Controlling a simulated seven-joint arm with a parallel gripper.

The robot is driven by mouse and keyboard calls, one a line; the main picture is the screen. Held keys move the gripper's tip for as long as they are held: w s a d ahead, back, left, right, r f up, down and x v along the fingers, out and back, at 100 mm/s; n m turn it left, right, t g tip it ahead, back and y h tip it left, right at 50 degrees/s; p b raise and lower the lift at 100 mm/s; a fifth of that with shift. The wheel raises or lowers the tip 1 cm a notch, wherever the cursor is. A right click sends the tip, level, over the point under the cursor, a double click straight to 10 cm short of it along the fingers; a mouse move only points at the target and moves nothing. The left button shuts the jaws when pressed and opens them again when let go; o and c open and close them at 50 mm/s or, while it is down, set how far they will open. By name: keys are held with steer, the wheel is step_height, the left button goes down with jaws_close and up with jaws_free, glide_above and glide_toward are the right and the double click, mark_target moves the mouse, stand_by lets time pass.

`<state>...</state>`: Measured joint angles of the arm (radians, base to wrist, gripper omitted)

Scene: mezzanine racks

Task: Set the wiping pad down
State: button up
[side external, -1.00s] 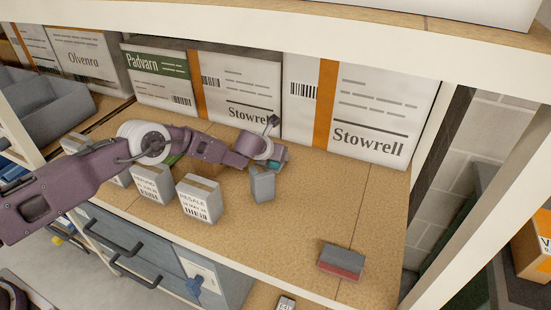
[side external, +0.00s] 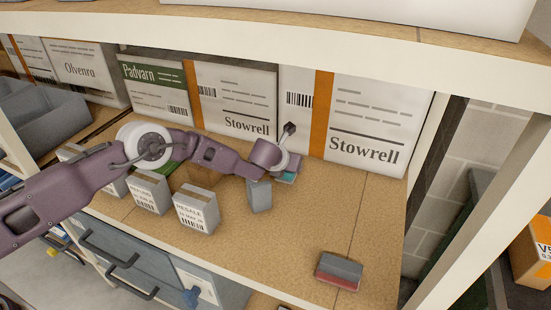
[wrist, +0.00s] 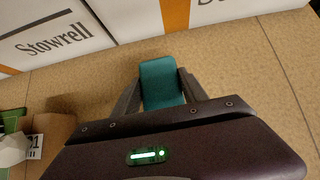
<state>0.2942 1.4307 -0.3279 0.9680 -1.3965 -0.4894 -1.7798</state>
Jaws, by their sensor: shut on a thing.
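The wiping pad is a teal pad (wrist: 161,83) in the wrist view, standing out between my two dark fingers. My gripper (wrist: 162,98) is shut on it. In the side view, the teal pad (side external: 286,176) shows small beneath my gripper (side external: 284,170), over the tan shelf board in front of the large Stowrell cartons. My wrist and fingers hide part of it. I cannot tell whether its underside touches the board.
A small grey box (side external: 259,196) stands just in front of my gripper. Labelled cartons, one marked Resale (side external: 196,209), stand to the left. A grey-and-red block (side external: 339,271) lies near the front edge. The board (side external: 345,210) right of my gripper is clear.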

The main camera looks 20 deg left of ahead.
steer(key=s+d, duration=0.1)
steer(key=d, duration=0.2)
steer(key=s+d, duration=0.1)
steer(key=d, duration=0.3)
steer(key=s+d, duration=0.2)
steer(key=d, duration=0.1)
steer(key=shift+s+d, duration=0.1)
steer(key=shift+d, duration=0.2)
